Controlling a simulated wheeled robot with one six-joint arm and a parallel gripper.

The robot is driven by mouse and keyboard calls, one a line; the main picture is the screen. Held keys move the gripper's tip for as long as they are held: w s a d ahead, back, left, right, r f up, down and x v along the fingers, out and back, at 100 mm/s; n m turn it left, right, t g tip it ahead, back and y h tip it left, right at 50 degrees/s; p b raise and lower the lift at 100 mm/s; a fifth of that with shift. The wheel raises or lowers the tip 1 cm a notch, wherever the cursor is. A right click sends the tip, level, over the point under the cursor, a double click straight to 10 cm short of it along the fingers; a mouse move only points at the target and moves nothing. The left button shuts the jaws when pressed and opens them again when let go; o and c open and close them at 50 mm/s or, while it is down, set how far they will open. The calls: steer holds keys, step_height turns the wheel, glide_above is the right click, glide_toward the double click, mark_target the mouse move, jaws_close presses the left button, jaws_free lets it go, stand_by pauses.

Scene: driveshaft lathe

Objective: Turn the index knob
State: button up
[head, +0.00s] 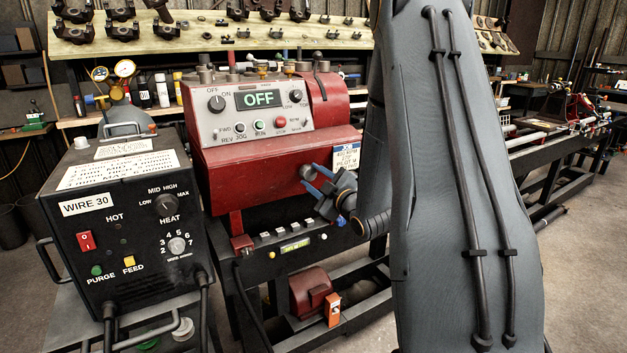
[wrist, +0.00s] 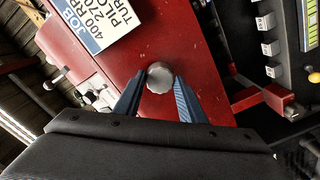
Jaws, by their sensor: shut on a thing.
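The index knob is a round, silver-grey knob on the front of the red headstock, seen between my fingers in the wrist view (wrist: 160,75). In the head view the knob (head: 306,173) shows beside my fingertips. My gripper (head: 312,179) has blue fingers, which reach to the headstock from the right. In the wrist view the fingers (wrist: 159,86) lie on either side of the knob and are shut on it. No mark on the knob's face is clear enough to read its angle.
A white job card (head: 346,158) hangs above right of the knob. The control panel (head: 258,99) with an OFF display is above. A black wire-feed box (head: 126,220) stands at left. A row of small switches (head: 281,234) lies below my gripper.

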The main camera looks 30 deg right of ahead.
steer(key=o, duration=1)
steer(key=shift+o, duration=0.2)
steer(key=shift+s, duration=0.1)
steer(key=s+b, duration=0.1)
steer(key=s, duration=0.6)
steer(key=shift+s+d, duration=0.15)
steer(key=shift+s, duration=0.2)
